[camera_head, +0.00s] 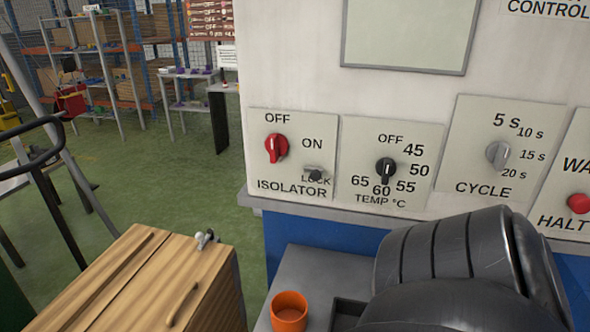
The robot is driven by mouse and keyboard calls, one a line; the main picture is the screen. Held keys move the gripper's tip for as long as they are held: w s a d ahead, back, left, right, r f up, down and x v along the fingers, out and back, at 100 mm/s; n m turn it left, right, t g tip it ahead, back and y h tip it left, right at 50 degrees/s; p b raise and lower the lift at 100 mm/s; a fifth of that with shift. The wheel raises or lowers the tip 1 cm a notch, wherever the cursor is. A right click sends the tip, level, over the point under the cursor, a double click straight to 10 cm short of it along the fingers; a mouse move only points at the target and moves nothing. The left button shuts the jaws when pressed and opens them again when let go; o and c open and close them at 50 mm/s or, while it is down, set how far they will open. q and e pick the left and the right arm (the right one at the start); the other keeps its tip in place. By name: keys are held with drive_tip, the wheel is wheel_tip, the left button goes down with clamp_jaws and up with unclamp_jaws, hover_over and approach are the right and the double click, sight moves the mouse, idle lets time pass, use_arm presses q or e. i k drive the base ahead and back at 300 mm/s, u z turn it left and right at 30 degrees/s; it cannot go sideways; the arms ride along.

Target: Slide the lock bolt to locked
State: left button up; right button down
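The lock bolt (315,174) is a small grey and black piece on the ISOLATOR plate (262,172), beside the word LOCK and partly covering it. It is too small to tell how far it has slid. Neither of my grippers shows. My dark arm link fills the lower right and nothing of mine touches the bolt.
Right of the isolator are the TEMP knob (385,170), CYCLE knob (497,154) and red HALT button (579,203). Below are an orange cup (289,311) on a grey shelf (318,272) and a wooden cabinet (140,285) at left. Green floor (150,185) lies open behind.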

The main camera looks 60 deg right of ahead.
sight(316, 172)
drive_tip(key=k, duration=0.6)
drive_tip(key=z, duration=0.75)
drive_tip(key=i, duration=0.55)
drive_tip(key=z, duration=0.1)
